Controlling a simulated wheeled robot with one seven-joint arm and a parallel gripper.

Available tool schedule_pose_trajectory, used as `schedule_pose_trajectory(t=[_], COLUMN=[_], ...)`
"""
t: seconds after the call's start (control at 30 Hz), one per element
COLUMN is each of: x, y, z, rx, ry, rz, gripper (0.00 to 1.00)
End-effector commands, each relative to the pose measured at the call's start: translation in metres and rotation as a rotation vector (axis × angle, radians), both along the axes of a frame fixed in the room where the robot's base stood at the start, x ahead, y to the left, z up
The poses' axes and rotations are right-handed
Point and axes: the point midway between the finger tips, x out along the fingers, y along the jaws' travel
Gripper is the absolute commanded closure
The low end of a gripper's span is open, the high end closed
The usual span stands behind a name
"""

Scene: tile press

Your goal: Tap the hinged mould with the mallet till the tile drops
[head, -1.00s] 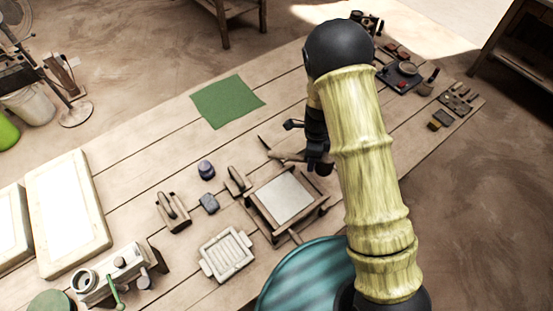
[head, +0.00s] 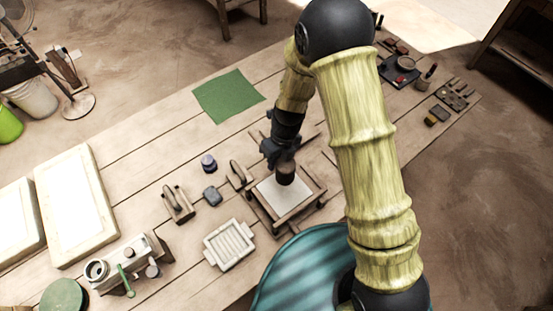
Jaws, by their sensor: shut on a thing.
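The mould (head: 263,219) is a wooden frame on the workbench with a pale square face (head: 281,203) inside it. My gripper (head: 279,152) is over its far side, shut on the mallet. The mallet's dark, rounded head (head: 286,174) hangs below the gripper, over the far part of the pale face. Whether the head touches the face or hovers just above it I cannot tell. The mallet's handle is mostly hidden by the gripper. No separate dropped tile can be made out.
A ridged pale tray (head: 230,245), a wooden-handled block (head: 177,204), a small grey block (head: 212,194) and a dark jar (head: 208,163) lie left of the mould. A green cloth (head: 228,96) lies farther back. A teal striped round thing (head: 295,275) is in front.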

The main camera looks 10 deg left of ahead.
Motion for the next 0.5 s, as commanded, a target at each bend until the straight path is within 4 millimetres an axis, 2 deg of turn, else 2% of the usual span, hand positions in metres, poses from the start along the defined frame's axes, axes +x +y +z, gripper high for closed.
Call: schedule_pose_trajectory(t=[0.5], x=[0.000], y=[0.000], z=[-0.046], rx=[0.001], ry=[-0.001], rz=[0.001], gripper=[1.00])
